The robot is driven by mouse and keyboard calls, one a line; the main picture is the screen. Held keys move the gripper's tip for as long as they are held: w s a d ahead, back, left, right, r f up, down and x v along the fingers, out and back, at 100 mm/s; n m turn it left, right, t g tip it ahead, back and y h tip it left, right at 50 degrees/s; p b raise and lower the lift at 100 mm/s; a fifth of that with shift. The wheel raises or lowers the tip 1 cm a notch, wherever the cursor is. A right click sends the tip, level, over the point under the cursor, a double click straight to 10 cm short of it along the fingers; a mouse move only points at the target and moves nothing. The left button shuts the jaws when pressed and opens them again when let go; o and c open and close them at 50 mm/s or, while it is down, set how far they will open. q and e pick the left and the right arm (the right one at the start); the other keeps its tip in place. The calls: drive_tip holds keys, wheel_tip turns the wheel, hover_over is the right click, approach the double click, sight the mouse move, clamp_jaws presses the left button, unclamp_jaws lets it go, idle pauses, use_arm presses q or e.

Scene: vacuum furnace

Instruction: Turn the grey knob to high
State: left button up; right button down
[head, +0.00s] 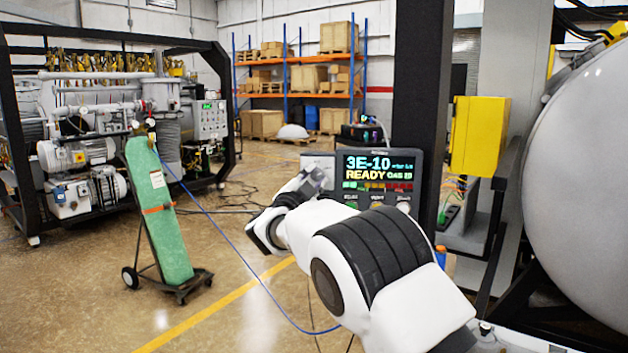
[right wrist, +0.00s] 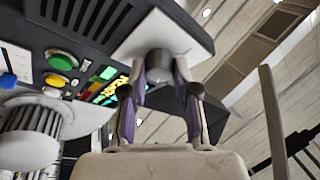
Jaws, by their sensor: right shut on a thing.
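The grey knob (right wrist: 159,60) shows in the right wrist view as a short cylinder standing out from a pale square plate (right wrist: 178,38). My right gripper (right wrist: 160,78) has one finger on each side of the knob and is shut on it. In the head view my right gripper (head: 313,178) reaches to the pale plate (head: 318,159) at the left side of the display unit. There the knob is hidden behind the gripper. I cannot make out a setting mark on it. My left gripper is not in view.
The display unit (head: 378,164) reads "3E-10" and "READY". Green (right wrist: 62,61) and yellow (right wrist: 55,80) buttons sit close to the gripper. A dark post rises behind the unit. A green gas cylinder (head: 158,205) on a cart stands left, with a blue hose across the floor.

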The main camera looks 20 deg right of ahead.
drive_tip(key=shift+m, duration=0.4)
drive_tip(key=c, duration=0.9)
unclamp_jaws()
drive_tip(key=shift+w, duration=0.15)
drive_tip(key=shift+o, duration=0.2)
